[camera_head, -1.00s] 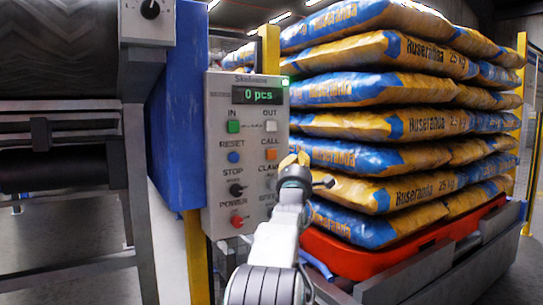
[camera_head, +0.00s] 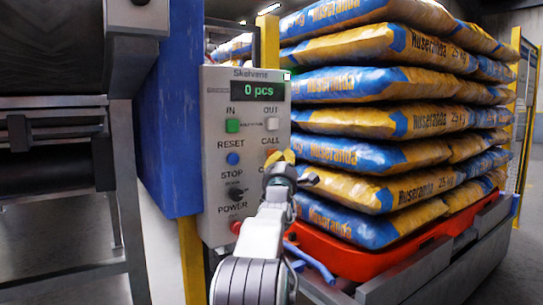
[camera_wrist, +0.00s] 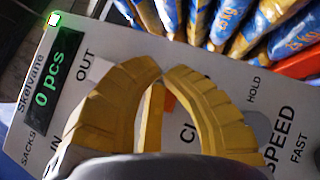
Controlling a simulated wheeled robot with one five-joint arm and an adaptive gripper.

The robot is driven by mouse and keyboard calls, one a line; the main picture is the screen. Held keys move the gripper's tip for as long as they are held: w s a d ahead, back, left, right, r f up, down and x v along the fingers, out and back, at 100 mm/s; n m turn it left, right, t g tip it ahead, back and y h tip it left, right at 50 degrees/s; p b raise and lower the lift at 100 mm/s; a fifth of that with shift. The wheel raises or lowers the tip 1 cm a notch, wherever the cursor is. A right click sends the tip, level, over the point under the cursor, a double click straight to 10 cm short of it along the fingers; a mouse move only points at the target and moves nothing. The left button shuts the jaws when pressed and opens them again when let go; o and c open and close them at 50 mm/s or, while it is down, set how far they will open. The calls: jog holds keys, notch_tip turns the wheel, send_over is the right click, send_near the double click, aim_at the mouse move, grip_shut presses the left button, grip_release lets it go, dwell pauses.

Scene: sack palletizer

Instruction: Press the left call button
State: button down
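The grey control panel (camera_head: 217,112) stands beside the blue post, with a CALL label above an orange button that is mostly hidden behind my gripper in the head view. In the wrist view a sliver of the orange button (camera_wrist: 169,101) shows between the yellow fingers. My gripper (camera_head: 283,157) is in front of the panel's right side, close to the CALL button. In the wrist view my gripper (camera_wrist: 161,73) has its fingertips together, with nothing held. I cannot tell whether the fingers touch the panel.
The panel also carries a green IN button (camera_head: 232,126), a white OUT button (camera_head: 271,124), a blue RESET button (camera_head: 232,158) and a red POWER button (camera_head: 236,228). Stacked sacks (camera_head: 390,120) on a red pallet (camera_head: 350,262) stand close at right. A conveyor (camera_head: 50,140) is at left.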

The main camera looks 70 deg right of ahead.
jog(key=shift+w+d, duration=0.1)
jog(key=shift+w, duration=0.1)
dwell(1.5)
jog(key=shift+w+d, duration=0.15)
